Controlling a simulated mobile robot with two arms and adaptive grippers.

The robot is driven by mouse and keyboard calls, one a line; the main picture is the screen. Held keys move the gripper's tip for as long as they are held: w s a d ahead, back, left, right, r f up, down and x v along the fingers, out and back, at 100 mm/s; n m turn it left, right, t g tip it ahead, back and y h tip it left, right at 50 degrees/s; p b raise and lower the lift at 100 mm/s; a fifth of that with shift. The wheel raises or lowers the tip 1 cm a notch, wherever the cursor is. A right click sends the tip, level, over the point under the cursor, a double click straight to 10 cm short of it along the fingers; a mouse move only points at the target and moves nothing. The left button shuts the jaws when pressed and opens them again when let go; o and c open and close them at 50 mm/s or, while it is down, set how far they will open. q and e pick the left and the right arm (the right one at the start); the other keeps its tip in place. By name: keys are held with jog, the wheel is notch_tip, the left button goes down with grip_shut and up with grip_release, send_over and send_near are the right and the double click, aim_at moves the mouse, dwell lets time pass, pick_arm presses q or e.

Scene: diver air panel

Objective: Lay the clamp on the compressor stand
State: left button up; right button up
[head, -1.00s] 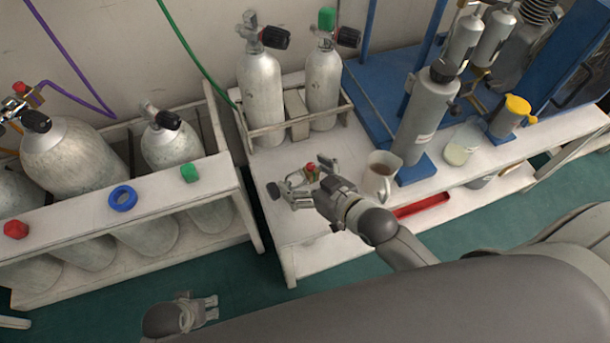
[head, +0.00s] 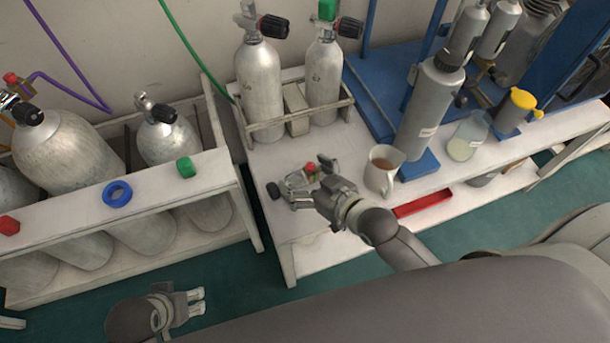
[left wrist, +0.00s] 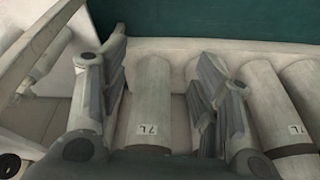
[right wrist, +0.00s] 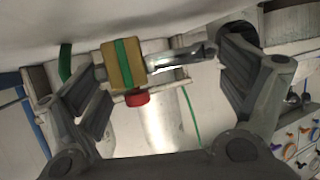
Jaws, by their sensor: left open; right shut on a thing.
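The clamp (head: 297,181) is a small metal piece with a red knob and a dark round end. My right gripper (head: 313,184) is shut on it, over the front left part of the white compressor stand (head: 300,228). Whether the clamp touches the stand top I cannot tell. In the right wrist view the clamp (right wrist: 124,64) shows a brass-coloured block with a green band, a red knob and a silver rod between the fingers. My left gripper (head: 197,306) is open and empty, low in front of the cylinder rack; its fingers (left wrist: 160,95) also show in the left wrist view.
Two upright cylinders (head: 260,92) stand in a holder at the back of the stand. A jug (head: 382,178) of brown liquid and a grey canister (head: 428,110) stand right of my right gripper. A rack (head: 150,188) with cylinders and coloured caps is left. A red tray (head: 422,204) lies below.

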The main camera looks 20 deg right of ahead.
pick_arm(q)
jog(key=shift+s+r, duration=0.1)
jog(key=shift+r, duration=0.15)
pick_arm(e)
jog(key=shift+f, duration=0.2)
dwell(0.4)
pick_arm(q)
jog(key=shift+r, duration=0.1)
pick_arm(e)
jog(key=shift+f, duration=0.1)
jog(key=shift+f, duration=0.15)
jog(key=o, duration=1.1)
pick_arm(q)
jog(key=shift+r, duration=0.3)
pick_arm(e)
jog(key=shift+o, duration=0.5)
